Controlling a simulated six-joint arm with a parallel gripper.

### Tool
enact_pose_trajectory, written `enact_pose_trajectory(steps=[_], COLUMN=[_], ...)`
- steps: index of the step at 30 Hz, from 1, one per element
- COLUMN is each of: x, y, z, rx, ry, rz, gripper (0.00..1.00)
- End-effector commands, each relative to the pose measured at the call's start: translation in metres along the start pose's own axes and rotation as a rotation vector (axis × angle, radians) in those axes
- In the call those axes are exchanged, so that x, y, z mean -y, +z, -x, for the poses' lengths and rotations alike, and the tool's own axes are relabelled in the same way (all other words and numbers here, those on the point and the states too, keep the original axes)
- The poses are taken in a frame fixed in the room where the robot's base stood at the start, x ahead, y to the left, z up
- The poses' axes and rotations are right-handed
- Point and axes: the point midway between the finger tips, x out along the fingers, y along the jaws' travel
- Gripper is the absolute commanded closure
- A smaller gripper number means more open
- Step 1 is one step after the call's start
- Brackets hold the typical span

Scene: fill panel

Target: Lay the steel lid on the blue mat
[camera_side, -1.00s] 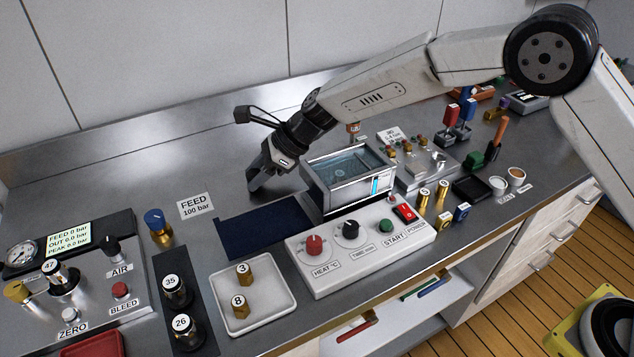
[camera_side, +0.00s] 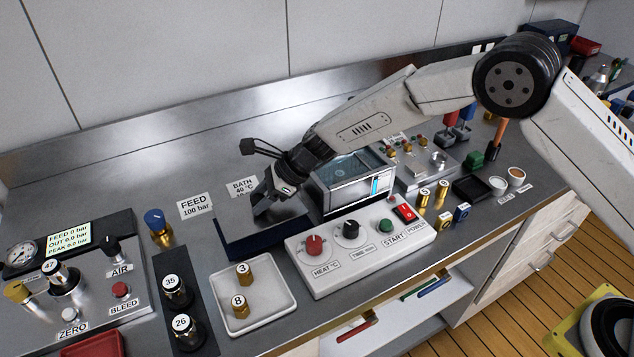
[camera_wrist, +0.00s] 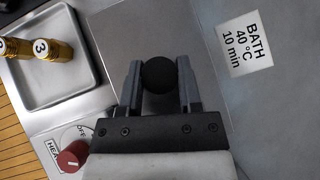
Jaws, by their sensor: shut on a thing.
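My gripper (camera_side: 268,207) is shut on the black knob (camera_wrist: 158,75) of the steel lid (camera_wrist: 120,38). In the wrist view the lid is a flat grey plate beneath the fingers, with the knob between them. In the side view my gripper is over the blue mat (camera_side: 262,248), left of the bath. The lid hides most of the mat, leaving dark blue along the front and left edges. I cannot tell whether the lid touches the mat or hovers just above it.
The uncovered glass-walled bath (camera_side: 350,183) stands right of the mat, with its control box (camera_side: 345,262) in front. A white tray (camera_side: 282,303) with brass weights lies in front of the mat. The BATH card (camera_wrist: 247,45) and FEED card (camera_side: 195,206) are behind it.

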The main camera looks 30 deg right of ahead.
Motion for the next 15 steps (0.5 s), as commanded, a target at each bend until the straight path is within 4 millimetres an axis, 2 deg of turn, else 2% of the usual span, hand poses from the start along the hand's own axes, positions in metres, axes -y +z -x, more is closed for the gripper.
enact_pose_trajectory(steps=[9, 15], x=[-0.001, -0.001], y=[-0.021, -0.025], z=[-0.021, -0.026], rx=[-0.001, 0.001], ry=[0.001, -0.001], rz=[-0.001, 0.000], gripper=[1.00, 1.00])
